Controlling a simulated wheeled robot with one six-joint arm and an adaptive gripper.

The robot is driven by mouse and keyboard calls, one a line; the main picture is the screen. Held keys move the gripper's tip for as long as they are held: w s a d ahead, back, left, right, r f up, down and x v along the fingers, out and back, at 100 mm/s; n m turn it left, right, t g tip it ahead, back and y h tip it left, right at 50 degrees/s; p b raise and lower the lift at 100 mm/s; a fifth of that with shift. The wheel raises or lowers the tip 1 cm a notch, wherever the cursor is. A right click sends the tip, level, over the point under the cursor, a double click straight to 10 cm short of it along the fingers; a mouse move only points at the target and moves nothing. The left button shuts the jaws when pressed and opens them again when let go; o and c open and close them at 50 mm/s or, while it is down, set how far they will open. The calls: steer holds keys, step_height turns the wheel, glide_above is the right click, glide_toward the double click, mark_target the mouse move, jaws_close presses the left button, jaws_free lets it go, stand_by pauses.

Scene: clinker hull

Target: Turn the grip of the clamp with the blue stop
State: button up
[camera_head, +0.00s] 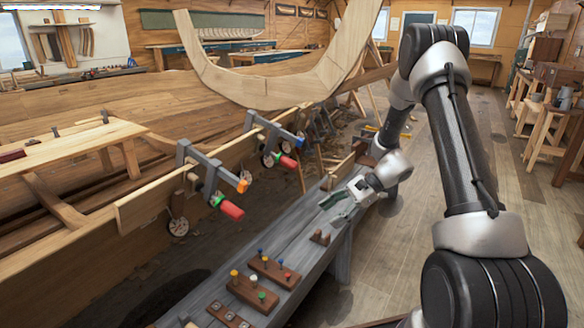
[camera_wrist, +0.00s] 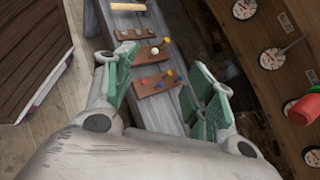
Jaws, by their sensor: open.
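The clamp with the blue stop (camera_head: 299,140) is the farther of two grey clamps on the hull's plank edge in the head view. Its red grip (camera_head: 288,162) hangs below the blue stop. The nearer clamp (camera_head: 205,175) has an orange stop (camera_head: 243,186) and a larger-looking red grip (camera_head: 231,210) with a green collar. My gripper (camera_head: 336,200), with green finger pads, is over the grey bench, right of both clamps and touching neither. In the wrist view my gripper (camera_wrist: 168,88) is open and empty. A red grip (camera_wrist: 304,108) shows at that view's right edge; I cannot tell whose.
The grey bench (camera_head: 300,235) runs alongside the hull and carries wooden peg boards (camera_head: 253,291) with coloured pegs. Round white dials (camera_head: 178,227) sit on the hull side below the clamps. The wooden floor right of the bench is mostly clear.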

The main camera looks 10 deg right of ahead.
steer(key=w+a+f+m+t+y, duration=0.25)
steer(key=w+f+m, duration=0.25)
steer(key=w, duration=0.3)
steer(key=m+t, duration=0.6)
steer(key=t, duration=0.2)
glide_toward(297, 167)
steer(key=w+a+f, duration=0.1)
steer(key=w+a, duration=0.2)
steer(key=shift+w+r+m+y, duration=0.1)
steer(key=shift+w+m+y, duration=0.1)
steer(key=shift+m+y, duration=0.3)
steer(key=shift+x, duration=3.9)
steer(key=shift+s+a, duration=0.1)
steer(key=shift+s, duration=0.05)
steer(key=c, duration=1)
